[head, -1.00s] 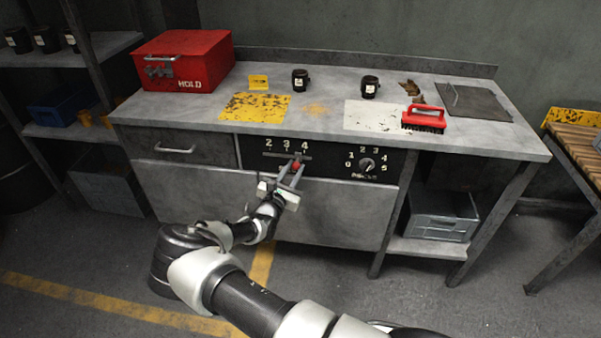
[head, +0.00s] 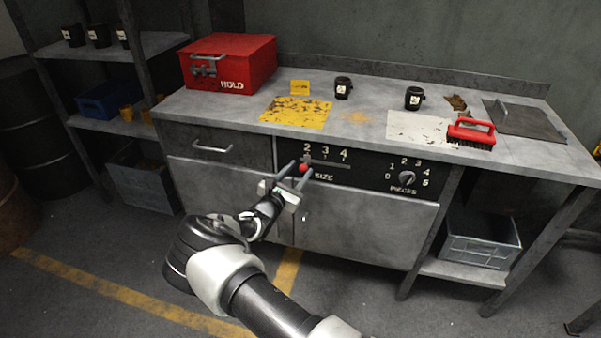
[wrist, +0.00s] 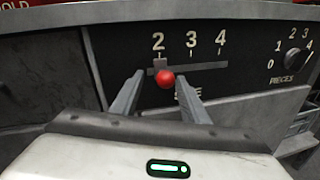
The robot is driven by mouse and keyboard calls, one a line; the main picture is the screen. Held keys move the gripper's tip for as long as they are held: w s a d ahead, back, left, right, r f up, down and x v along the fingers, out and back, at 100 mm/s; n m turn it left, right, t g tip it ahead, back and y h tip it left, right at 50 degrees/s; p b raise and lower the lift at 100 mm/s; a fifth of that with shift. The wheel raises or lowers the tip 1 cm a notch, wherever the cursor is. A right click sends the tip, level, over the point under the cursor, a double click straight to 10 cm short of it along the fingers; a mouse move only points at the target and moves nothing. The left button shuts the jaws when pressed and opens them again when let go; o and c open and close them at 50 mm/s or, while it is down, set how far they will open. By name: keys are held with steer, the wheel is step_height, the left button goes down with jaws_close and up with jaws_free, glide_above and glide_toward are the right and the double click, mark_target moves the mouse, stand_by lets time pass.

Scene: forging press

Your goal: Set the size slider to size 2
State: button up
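The size slider has a red ball knob (wrist: 165,79) on a small grey carriage (wrist: 160,65) in a horizontal slot (wrist: 205,67). The carriage stands at the left end of the slot, under the mark for 2. My gripper (wrist: 160,78) has its two fingers parted, one on each side of the knob. A gap shows left of the knob; the right finger is very close to it, and I cannot tell if it touches. In the head view the knob (head: 304,168) also sits between the fingertips, below the 2. The SIZE label is partly hidden by the right finger.
The pieces dial (head: 407,178) is right of the slider on the same black panel. A drawer (head: 212,148) with a handle is to the left. The bench top (head: 370,105) above carries a red box (head: 230,62) and a red brush (head: 471,134).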

steer(key=shift+s+d, duration=0.1)
steer(key=p+v, duration=0.3)
steer(key=v, duration=1.4)
steer(key=shift+r, duration=0.1)
